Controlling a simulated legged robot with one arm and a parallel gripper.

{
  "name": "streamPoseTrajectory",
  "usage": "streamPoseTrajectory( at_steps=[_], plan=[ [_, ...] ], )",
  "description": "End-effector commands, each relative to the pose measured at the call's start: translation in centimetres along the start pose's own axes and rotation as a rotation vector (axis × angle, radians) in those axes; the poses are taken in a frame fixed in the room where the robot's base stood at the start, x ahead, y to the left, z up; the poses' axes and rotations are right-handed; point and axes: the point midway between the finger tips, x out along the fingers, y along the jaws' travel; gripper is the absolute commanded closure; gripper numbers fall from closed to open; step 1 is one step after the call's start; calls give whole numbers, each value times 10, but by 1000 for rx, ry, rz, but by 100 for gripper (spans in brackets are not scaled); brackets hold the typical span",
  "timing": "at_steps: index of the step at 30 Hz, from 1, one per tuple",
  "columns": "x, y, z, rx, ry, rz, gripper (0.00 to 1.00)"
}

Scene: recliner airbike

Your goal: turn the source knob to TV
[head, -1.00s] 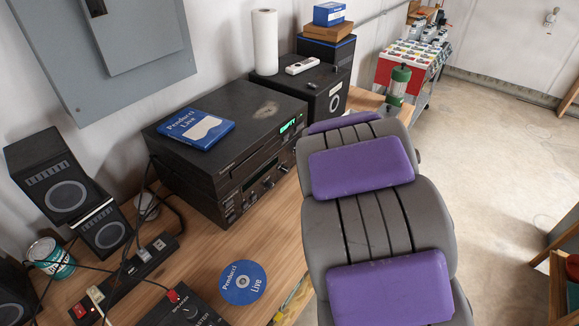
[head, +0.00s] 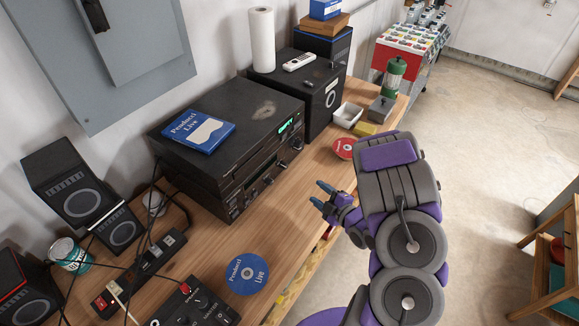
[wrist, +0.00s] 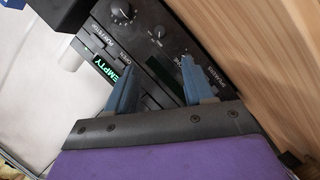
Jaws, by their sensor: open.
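The black stereo stack (head: 225,140) stands on the wooden bench with its front facing right. Several knobs (head: 268,180) run along its lower unit. The wrist view shows part of that front, with a large round knob (wrist: 122,12), a smaller knob (wrist: 158,32) and a green display (wrist: 108,68) reading EMPTY. I cannot tell which knob is the source knob, and no TV mark is legible. My gripper (head: 320,195) is open and empty, in front of the stack and apart from it. Its blue fingertips (wrist: 155,75) are spread in the wrist view.
A blue Penducci Live case (head: 198,130) lies on the stack. A blue disc (head: 247,274), a black control box (head: 190,307), cables and small speakers (head: 75,190) are on the bench at left. A red disc (head: 344,148) and white tray (head: 347,115) lie beyond my gripper.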

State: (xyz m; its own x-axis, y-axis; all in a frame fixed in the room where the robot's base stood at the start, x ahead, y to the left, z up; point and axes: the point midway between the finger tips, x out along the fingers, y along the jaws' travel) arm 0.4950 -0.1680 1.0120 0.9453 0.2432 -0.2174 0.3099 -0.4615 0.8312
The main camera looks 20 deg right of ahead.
Motion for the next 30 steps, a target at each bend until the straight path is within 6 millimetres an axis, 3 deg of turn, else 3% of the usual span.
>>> streamPoseTrajectory(
  at_steps=[5,20,30],
  plan=[
    [8,-3,0,-3,8,2,47],
    [59,-6,0,-6,8,0,47],
    [123,-1,-2,2,8,4,47]
  ],
)
